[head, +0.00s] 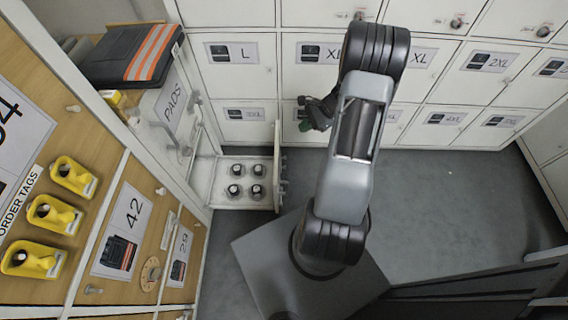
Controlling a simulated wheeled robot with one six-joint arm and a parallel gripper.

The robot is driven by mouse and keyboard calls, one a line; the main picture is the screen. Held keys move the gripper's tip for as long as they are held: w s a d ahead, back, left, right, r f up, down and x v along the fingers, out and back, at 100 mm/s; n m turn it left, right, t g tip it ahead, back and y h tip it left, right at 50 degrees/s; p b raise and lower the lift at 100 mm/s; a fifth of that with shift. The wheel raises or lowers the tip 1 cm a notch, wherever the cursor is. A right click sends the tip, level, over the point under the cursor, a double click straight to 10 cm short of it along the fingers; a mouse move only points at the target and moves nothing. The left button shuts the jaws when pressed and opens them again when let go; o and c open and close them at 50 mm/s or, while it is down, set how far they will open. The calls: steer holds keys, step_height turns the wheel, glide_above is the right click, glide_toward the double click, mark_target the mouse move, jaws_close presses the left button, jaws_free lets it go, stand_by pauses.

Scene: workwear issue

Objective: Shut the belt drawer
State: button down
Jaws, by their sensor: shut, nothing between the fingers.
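The open white drawer (222,195) juts out to the right from the left-hand cabinet, low near the floor. I take it for the belt drawer. It holds several dark round items (234,190), perhaps rolled belts. Its upright front panel (277,160) faces right, with small metal fittings on its outer side. My gripper (306,113) is shut and empty. In the picture it is above and to the right of the front panel, with a gap between them. My arm hides part of the lockers behind.
White lockers (238,80) with size labels line the back. The left cabinet has a PADS front (170,108), a folded dark garment with orange stripes (130,55) on top, and yellow holders (57,213). Grey floor (455,190) is clear to the right.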

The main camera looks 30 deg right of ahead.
steer(key=d+f+m+t+b, duration=0.2)
steer(key=d+f+m+b, duration=0.15)
steer(key=f, duration=0.75)
steer(key=a+r+b+x, duration=0.1)
steer(key=b+x, duration=0.3)
steer(key=x, duration=0.8)
steer(key=shift+a+r+m+y, duration=0.2)
steer(key=shift+a+m+y, duration=0.25)
steer(key=shift+a, duration=0.15)
